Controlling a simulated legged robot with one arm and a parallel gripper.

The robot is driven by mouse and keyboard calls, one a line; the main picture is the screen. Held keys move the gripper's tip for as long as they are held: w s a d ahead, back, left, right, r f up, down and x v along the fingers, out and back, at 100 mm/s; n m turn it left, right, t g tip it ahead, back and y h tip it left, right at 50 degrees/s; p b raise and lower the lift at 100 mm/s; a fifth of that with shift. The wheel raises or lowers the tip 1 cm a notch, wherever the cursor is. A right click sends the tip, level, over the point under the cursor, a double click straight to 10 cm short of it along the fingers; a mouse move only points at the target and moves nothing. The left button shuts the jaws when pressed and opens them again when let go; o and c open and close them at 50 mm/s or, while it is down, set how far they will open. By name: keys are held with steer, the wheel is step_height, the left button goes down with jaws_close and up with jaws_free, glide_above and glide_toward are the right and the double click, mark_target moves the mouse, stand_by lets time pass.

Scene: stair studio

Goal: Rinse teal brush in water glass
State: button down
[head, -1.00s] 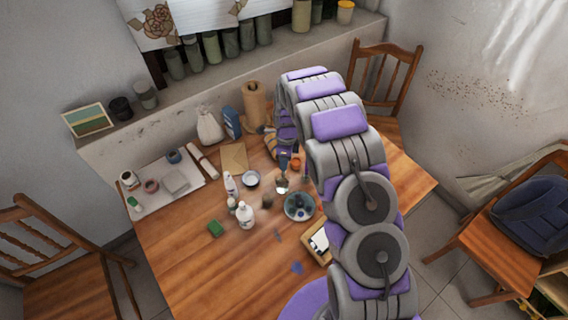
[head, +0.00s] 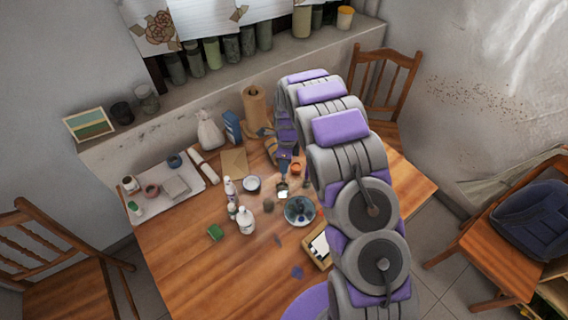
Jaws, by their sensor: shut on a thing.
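My gripper (head: 283,153) is small in the picture, beyond the middle of the table, partly hidden by my own arm. It is shut on a slim upright thing with a dark blue part, which I take as the teal brush (head: 284,167). Right below it stands a small clear vessel with a bright patch, likely the water glass (head: 282,192). The brush's lower end lines up with the glass, but I cannot tell whether it is inside the rim or above it.
A white bowl (head: 252,184) and white bottles (head: 246,220) are to the left. The table's front left (head: 195,275) is clear.

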stand_by(0.5)
steer(key=shift+r+p, duration=0.75)
steer(key=shift+r, duration=1.8)
